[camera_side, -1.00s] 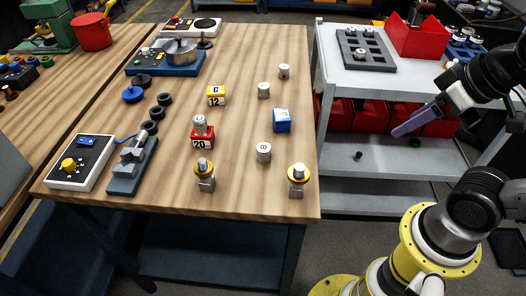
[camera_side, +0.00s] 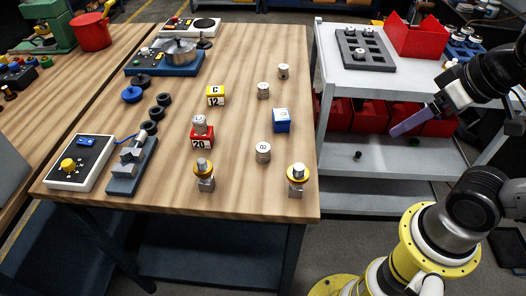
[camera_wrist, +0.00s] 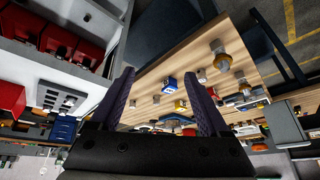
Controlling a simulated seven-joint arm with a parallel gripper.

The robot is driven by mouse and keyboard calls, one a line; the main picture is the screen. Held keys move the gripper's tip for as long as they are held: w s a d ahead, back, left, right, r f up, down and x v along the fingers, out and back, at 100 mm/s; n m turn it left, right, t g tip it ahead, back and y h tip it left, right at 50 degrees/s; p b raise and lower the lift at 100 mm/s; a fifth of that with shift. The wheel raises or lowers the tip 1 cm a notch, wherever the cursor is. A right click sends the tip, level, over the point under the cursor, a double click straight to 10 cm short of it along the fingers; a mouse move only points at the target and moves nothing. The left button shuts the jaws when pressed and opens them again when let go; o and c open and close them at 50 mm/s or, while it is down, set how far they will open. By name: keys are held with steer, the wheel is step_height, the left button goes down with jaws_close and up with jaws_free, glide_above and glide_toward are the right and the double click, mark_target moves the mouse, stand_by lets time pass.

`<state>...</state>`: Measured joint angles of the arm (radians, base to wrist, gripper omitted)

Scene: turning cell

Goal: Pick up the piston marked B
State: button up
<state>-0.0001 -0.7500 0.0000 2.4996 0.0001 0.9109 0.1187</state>
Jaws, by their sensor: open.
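The piston marked B (camera_side: 263,152) is a small silver cylinder standing upright on the wooden table, between the blue block and the front edge. Its dark mark looks like a B but is small. Other silver pistons stand behind it, one (camera_side: 263,91) nearer and one (camera_side: 284,71) farther back. Another piston (camera_side: 199,124) sits on the red block marked 20. My gripper (camera_side: 392,131), with purple fingers, is right of the table, beside the grey shelf unit and well away from the pistons. In the wrist view my gripper (camera_wrist: 160,73) is open, with nothing between its fingers.
A blue block (camera_side: 281,121) stands close behind the piston. Two yellow-collared fittings (camera_side: 204,175) (camera_side: 298,178) stand near the front edge. A yellow block (camera_side: 216,95) is farther back. The grey shelf unit (camera_side: 378,77) carries a tray and red bin.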

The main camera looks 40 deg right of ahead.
steer(key=w+a+r+m, duration=0.1)
steer(key=w+r+m, duration=0.5)
steer(key=m, duration=0.2)
steer(key=m+g, duration=0.6)
glide_above(263, 147)
step_height(263, 147, down, 10)
step_height(263, 147, down, 7)
steer(key=shift+d+f, duration=0.1)
steer(key=shift+d, duration=0.05)
steer(key=shift+f, duration=3)
jaws_close()
